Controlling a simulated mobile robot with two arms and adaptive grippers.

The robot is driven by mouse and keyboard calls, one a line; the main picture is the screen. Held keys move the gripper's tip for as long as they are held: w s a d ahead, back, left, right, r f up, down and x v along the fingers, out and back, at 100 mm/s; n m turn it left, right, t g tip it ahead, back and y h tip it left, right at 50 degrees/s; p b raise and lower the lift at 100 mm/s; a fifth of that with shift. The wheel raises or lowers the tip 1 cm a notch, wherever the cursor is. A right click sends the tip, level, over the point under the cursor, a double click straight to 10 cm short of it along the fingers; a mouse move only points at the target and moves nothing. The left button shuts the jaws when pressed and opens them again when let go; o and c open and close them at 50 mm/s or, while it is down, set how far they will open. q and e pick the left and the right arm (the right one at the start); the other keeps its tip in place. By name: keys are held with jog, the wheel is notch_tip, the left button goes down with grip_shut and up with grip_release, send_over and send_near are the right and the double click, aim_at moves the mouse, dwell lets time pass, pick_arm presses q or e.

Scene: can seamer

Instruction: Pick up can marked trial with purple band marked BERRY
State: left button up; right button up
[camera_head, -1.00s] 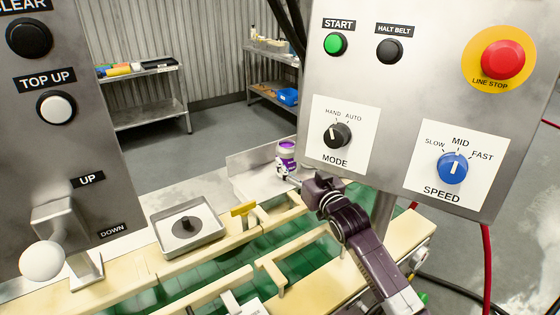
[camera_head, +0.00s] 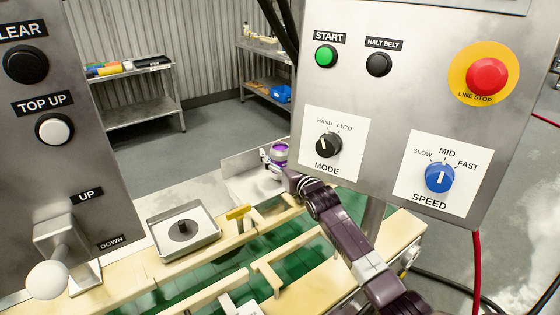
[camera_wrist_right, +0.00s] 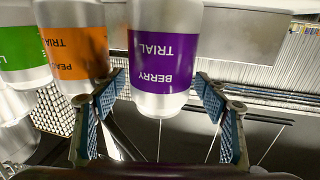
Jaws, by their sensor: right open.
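The can with the purple band (camera_head: 279,153) stands on the grey metal surface behind the conveyor. In the right wrist view the same can (camera_wrist_right: 164,45) shows the words TRIAL and BERRY, upside down in the picture. My right gripper (camera_wrist_right: 157,98) is open, with one blue-padded finger on each side of the can's near end. A gap shows between the can and the right finger; whether the left finger touches is unclear. In the head view my right gripper (camera_head: 268,159) is at the can, partly covering it. My left gripper is not in view.
An orange-banded can (camera_wrist_right: 77,50) stands close beside the left finger, with a green-banded can (camera_wrist_right: 22,48) beyond it. The control panel (camera_head: 400,110) hangs over my right arm. A square tray (camera_head: 184,229) and conveyor rails lie nearby.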

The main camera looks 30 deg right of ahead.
jog(key=c, duration=1.5)
jog(key=shift+r, duration=0.1)
jog(key=shift+c, duration=0.3)
